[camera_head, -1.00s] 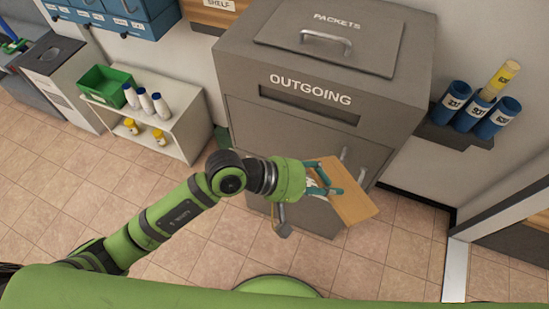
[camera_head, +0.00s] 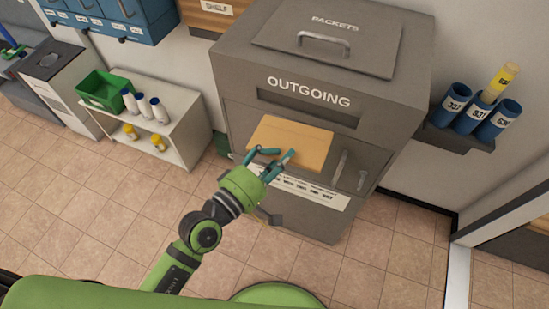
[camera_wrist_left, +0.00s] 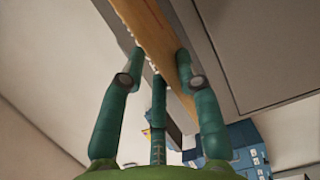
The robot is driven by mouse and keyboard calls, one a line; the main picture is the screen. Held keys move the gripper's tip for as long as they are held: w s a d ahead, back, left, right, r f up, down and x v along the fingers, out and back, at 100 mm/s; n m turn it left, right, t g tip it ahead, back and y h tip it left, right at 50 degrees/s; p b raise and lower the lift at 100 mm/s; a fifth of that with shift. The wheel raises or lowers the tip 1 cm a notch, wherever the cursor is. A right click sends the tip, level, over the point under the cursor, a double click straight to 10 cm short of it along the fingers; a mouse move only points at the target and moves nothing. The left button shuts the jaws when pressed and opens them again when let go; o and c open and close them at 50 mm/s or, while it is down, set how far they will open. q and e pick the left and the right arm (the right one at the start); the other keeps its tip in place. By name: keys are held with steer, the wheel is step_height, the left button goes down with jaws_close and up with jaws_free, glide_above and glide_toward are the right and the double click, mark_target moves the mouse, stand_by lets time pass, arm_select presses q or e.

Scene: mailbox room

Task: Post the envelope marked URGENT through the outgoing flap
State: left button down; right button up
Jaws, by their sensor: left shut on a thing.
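A tan envelope (camera_head: 292,142) is held flat by my left gripper (camera_head: 269,160), which is shut on its near edge. It is in front of the grey outgoing box (camera_head: 240,125), a little below the dark slot (camera_head: 308,107) under the word OUTGOING. In the left wrist view the fingers close on the envelope (camera_wrist_left: 157,35) from both sides. No URGENT mark can be read on it. My right gripper is not in view.
The box has a PACKETS lid (camera_head: 330,35) on top and a handle (camera_head: 340,168) on its front. Blue tubes (camera_head: 480,110) stand on a wall shelf to the right. A white shelf unit (camera_head: 185,125) with a green bin (camera_head: 103,90) stands left. The tiled floor in front is clear.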

mark_target(291, 128)
arm_select(q)
steer(key=shift+w+d, duration=0.3)
steer(key=shift+w, duration=0.6)
steer(key=shift+w+d, duration=0.3)
steer(key=shift+w, duration=0.6)
steer(key=shift+w+d, duration=0.3)
steer(key=shift+w, duration=0.6)
steer(key=shift+w+d, duration=0.3)
steer(key=shift+w, duration=0.55)
steer(key=shift+w+d, duration=0.1)
steer(key=shift+w, duration=0.25)
steer(key=shift+w, duration=0.1)
steer(key=shift+w+d+b, duration=0.25)
steer(key=shift+w, duration=0.45)
steer(key=shift+w+d+b, duration=0.2)
steer(key=shift+w+d, duration=0.05)
steer(key=shift+w, duration=0.5)
steer(key=shift+w+d+b, duration=0.25)
steer(key=shift+w, duration=0.45)
steer(key=c, duration=0.7)
jaws_free()
steer(key=shift+o, duration=0.2)
